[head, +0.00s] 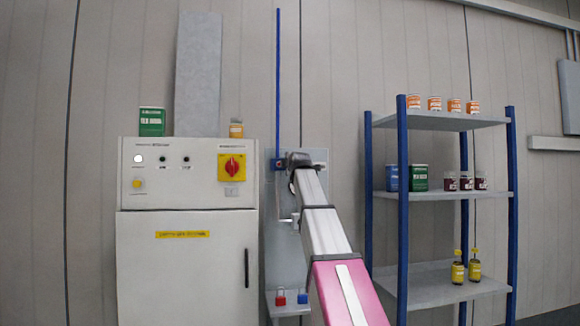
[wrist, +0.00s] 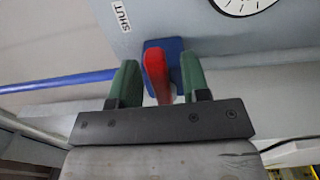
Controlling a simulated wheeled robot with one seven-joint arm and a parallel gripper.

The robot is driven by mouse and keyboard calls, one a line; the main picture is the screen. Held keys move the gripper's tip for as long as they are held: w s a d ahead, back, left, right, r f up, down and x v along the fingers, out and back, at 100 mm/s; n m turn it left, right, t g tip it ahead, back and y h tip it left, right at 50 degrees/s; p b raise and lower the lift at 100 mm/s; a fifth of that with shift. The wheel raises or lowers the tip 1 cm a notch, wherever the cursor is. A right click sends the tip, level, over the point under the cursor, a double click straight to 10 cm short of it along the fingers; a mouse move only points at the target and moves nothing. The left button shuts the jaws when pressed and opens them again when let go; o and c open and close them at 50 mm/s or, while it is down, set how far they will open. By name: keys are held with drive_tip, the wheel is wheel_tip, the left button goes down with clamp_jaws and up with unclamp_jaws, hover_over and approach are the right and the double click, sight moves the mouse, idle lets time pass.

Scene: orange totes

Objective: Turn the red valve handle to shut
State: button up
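The red valve handle (wrist: 156,72) shows in the wrist view as a red bar in front of a blue valve body (wrist: 177,60). My gripper (wrist: 163,78) has its two green fingers on either side of the handle, apart, with a gap visible on the right and a narrower one on the left. A "SHUT" label (wrist: 122,13) is on the grey panel above and to the left. In the head view my gripper (head: 299,160) is at the wall panel, and my arm hides most of the handle there.
A blue pipe (head: 278,80) runs up the wall above the panel. A white cabinet (head: 187,260) with a red rotary switch (head: 232,167) stands left. A blue-posted shelf (head: 440,193) with cans stands right. A round gauge (wrist: 240,4) shows above.

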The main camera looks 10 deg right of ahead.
drive_tip(key=shift+s, duration=0.15)
drive_tip(key=s, duration=1)
drive_tip(key=shift+s, duration=0.3)
wheel_tip(320, 180, down, 44)
drive_tip(key=s+a+m+g, duration=0.1)
drive_tip(key=a+m+g, duration=0.1)
drive_tip(key=m+g, duration=0.6)
drive_tip(key=s+f+m+g, duration=0.3)
drive_tip(key=s+f, duration=0.5)
drive_tip(key=f, duration=0.4)
drive_tip(key=s+a+f+m+g, duration=0.1)
drive_tip(key=s+f+m+g, duration=0.2)
drive_tip(key=s+f, duration=0.6)
drive_tip(key=s+a+f+m+g, duration=0.1)
drive_tip(key=s+f+m+g, duration=0.3)
drive_tip(key=s+f, duration=0.4)
wheel_tip(320, 180, down, 7)
drive_tip(key=shift+s+a+r, duration=0.15)
drive_tip(key=shift+s, duration=0.25)
